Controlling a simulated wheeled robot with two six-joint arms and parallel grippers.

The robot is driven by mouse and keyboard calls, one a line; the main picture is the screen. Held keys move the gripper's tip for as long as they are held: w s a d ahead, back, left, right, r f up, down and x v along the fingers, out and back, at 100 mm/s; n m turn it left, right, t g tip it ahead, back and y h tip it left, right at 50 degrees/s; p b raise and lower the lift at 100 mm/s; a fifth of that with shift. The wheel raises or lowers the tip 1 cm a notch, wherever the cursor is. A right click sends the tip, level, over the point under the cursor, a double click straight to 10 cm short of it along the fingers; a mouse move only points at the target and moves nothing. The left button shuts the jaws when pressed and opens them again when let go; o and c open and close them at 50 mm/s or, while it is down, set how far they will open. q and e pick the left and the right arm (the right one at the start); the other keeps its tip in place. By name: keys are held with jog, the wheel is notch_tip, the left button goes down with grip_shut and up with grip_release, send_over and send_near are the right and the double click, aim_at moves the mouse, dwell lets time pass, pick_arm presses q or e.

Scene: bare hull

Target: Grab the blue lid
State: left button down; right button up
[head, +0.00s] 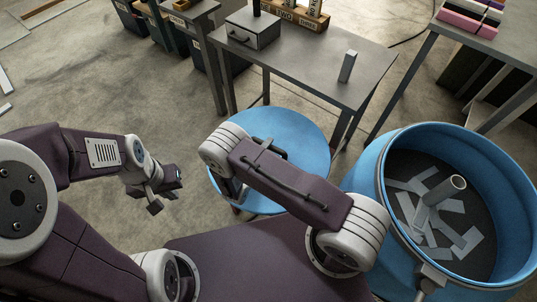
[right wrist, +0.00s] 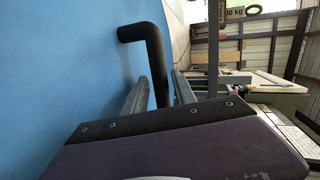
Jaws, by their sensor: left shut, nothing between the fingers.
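The round blue lid (head: 305,135) lies below the table's front edge in the head view, partly covered by my right forearm. In the right wrist view the blue lid (right wrist: 60,70) fills the left side, and its bent black handle (right wrist: 155,60) stands out from it. My right gripper (right wrist: 162,88) has one finger on each side of the handle, with a gap seen on the right side. In the head view my forearm hides most of that gripper. My left gripper (head: 167,196) is shut and empty, left of the lid and apart from it.
A blue drum (head: 372,172) with grey scraps and a tube inside stands at the right. A grey table (head: 310,65) behind the lid bears a metal box (head: 253,35) and a small upright block (head: 347,66). Another table (head: 480,45) is at upper right.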

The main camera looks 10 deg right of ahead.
jog(key=shift+w+d+f, duration=0.25)
jog(key=shift+w+d, duration=0.1)
jog(key=shift+w, duration=0.05)
grip_shut()
dwell(1.0)
jog(key=shift+r, duration=0.15)
